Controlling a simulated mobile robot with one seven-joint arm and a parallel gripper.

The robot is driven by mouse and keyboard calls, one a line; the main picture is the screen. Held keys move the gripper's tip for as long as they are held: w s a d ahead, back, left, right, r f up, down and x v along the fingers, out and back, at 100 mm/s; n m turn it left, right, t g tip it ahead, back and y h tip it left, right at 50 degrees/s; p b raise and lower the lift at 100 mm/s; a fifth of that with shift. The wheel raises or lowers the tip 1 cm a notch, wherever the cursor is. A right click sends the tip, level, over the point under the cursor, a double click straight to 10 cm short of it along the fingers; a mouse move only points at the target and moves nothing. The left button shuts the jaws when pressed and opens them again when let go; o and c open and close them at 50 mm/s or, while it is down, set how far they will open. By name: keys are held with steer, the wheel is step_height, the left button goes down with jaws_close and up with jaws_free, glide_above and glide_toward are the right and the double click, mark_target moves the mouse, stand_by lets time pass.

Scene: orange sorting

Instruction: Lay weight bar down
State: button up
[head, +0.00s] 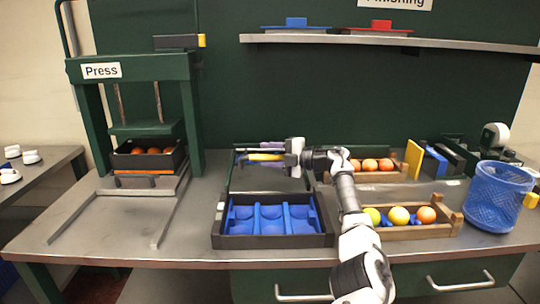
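My gripper (262,155) is at the middle of the bench, above and behind the dark tray with the blue insert, and points left. A yellow piece (266,157) shows at its fingers. I cannot tell whether it is held, or whether the fingers are open or shut. A dark bar with a yellow end (176,42) rests level on top of the green press (128,68), well up and left of my gripper. Which of these is the weight bar is not clear from this view. Under the press plate stands a dark crate (120,160) with several oranges.
The dark tray (272,241) with an empty blue insert is at the front. Wooden crates (405,232) of fruit stand to its right, with a blue mesh basket (497,195) beyond. A shelf (400,42) runs above. The bench between press rails is clear.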

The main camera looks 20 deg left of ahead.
steer(key=shift+d, duration=0.1)
steer(key=s+d+b, duration=0.1)
steer(key=d+b, duration=0.2)
steer(key=d, duration=1)
steer(key=shift+s+d+r, duration=0.25)
steer(key=shift+r, duration=0.2)
